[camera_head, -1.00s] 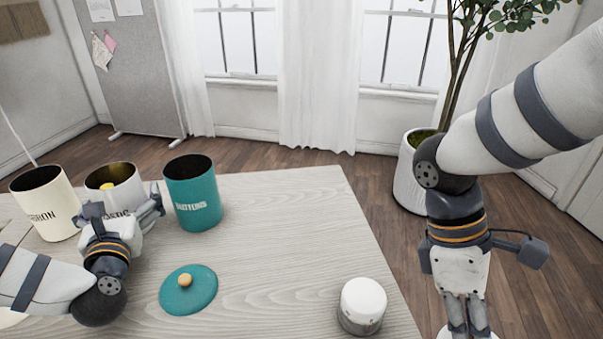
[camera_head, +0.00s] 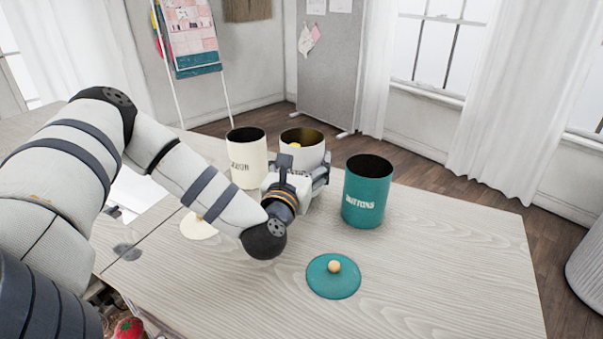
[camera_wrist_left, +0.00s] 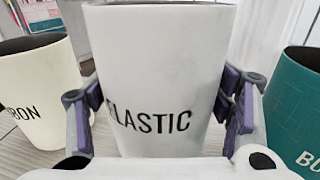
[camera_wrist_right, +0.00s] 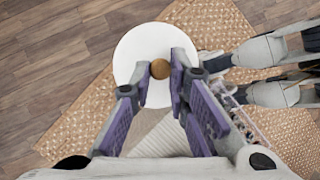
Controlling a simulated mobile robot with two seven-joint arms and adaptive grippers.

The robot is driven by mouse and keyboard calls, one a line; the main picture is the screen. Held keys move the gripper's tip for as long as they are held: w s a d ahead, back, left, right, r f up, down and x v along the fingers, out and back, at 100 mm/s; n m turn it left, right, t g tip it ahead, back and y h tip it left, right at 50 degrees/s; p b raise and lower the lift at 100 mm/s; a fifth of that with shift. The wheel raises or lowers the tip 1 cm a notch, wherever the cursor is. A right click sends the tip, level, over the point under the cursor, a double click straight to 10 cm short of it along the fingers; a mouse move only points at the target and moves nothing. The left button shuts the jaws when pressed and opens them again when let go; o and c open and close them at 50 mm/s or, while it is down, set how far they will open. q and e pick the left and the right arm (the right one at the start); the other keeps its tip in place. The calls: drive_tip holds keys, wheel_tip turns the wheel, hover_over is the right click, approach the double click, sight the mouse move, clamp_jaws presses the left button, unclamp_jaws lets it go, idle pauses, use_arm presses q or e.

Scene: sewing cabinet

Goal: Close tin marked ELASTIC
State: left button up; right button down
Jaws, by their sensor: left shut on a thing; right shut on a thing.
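The white tin marked ELASTIC (camera_head: 314,157) stands upright and open on the table in the head view, with something yellow inside. My left gripper (camera_head: 300,172) is shut around its body from the front. In the left wrist view, the fingers press both sides of the tin (camera_wrist_left: 160,55), beside its lettering. In the right wrist view, my right gripper (camera_wrist_right: 161,74) is shut on the brown knob of a round white lid (camera_wrist_right: 140,45). It holds this lid above the floor, away from the table. My right gripper is outside the head view.
A teal BUTTONS tin (camera_head: 368,200) stands open to the right of the white tin, its teal lid (camera_head: 322,284) lying in front. A cream tin (camera_head: 244,166) stands open close on the left. A cream lid (camera_head: 198,229) lies near my left arm. The table's right side is clear.

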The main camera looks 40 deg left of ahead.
sight(302, 134)
use_arm(q)
wheel_tip(302, 134, up, 7)
drive_tip(key=shift+p, duration=0.5)
use_arm(e)
wheel_tip(302, 134, up, 3)
drive_tip(key=shift+r, duration=0.1)
use_arm(q)
drive_tip(key=shift+f, duration=0.1)
drive_tip(key=o, duration=0.5)
drive_tip(key=c, duration=0.9)
